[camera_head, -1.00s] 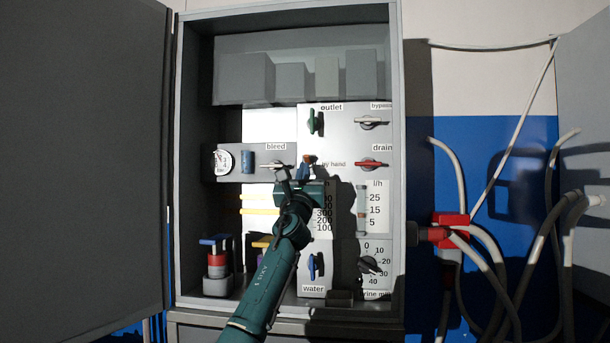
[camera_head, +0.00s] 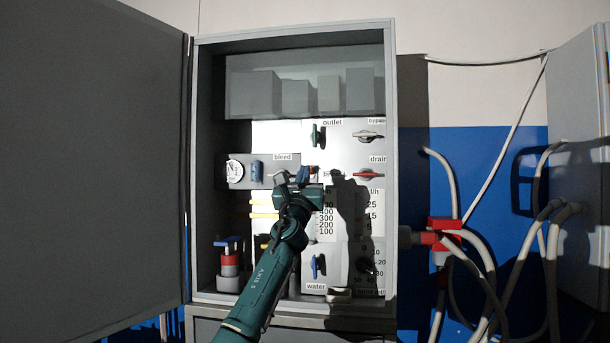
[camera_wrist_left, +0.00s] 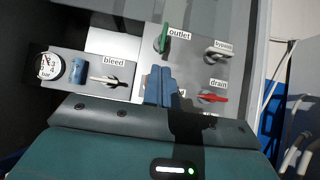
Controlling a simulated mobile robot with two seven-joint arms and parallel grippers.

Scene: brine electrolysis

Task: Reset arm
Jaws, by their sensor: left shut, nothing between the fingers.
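My left gripper (camera_head: 292,174) is inside the open cabinet (camera_head: 391,240), in front of the valve panel. Its blue fingers (camera_wrist_left: 160,86) are together with nothing between them, just right of the bleed valve (camera_wrist_left: 107,82) and below the green outlet valve (camera_wrist_left: 163,39). The red drain valve (camera_head: 369,175) is to its right, apart from it. The bypass valve (camera_head: 367,135) is above the drain valve. The blue water valve (camera_head: 318,266) is lower down. The arm hides part of the flow scales and a label in the middle. My right gripper is not in view.
The cabinet's open door (camera_head: 95,160) stands at the left. A pressure gauge (camera_head: 235,171) is on the bleed block. A red clamp (camera_head: 444,238) with grey hoses sticks out at the right of the cabinet. A second grey cabinet (camera_head: 585,120) is at the far right.

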